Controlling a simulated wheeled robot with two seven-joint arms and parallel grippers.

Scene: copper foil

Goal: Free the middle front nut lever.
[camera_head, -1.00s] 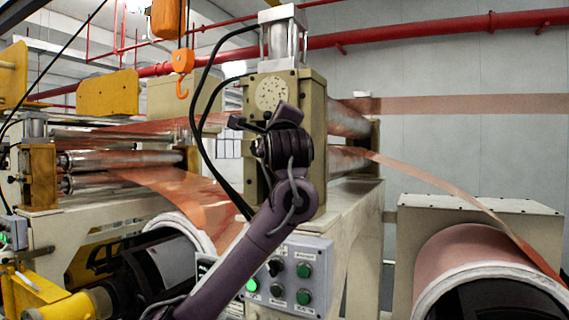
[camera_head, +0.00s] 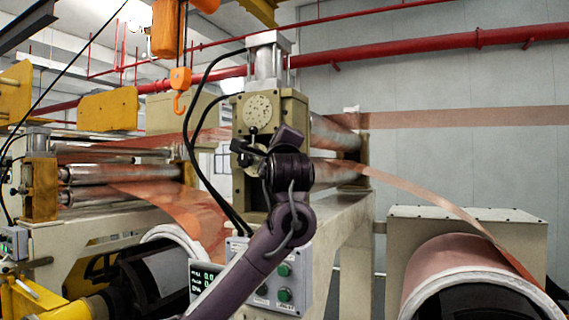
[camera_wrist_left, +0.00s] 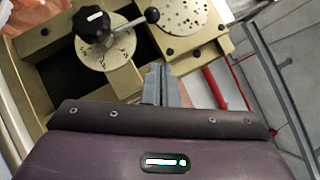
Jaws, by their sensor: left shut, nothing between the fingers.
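My left gripper (camera_wrist_left: 160,72) is shut and empty, below and to the right of the dial in the wrist view. Its fingers appear apart from the lever. In the head view my arm crosses the block front, and its fingertips are hard to make out. My right gripper is not in view.
The speckled plate (camera_head: 258,112) sits on the block above the lever. Black hoses (camera_head: 190,115) curve down its left. A control box (camera_head: 290,268) with green buttons is below. Copper foil (camera_head: 440,200) slopes right to a large roll (camera_head: 455,262). An orange hook (camera_head: 179,98) hangs left.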

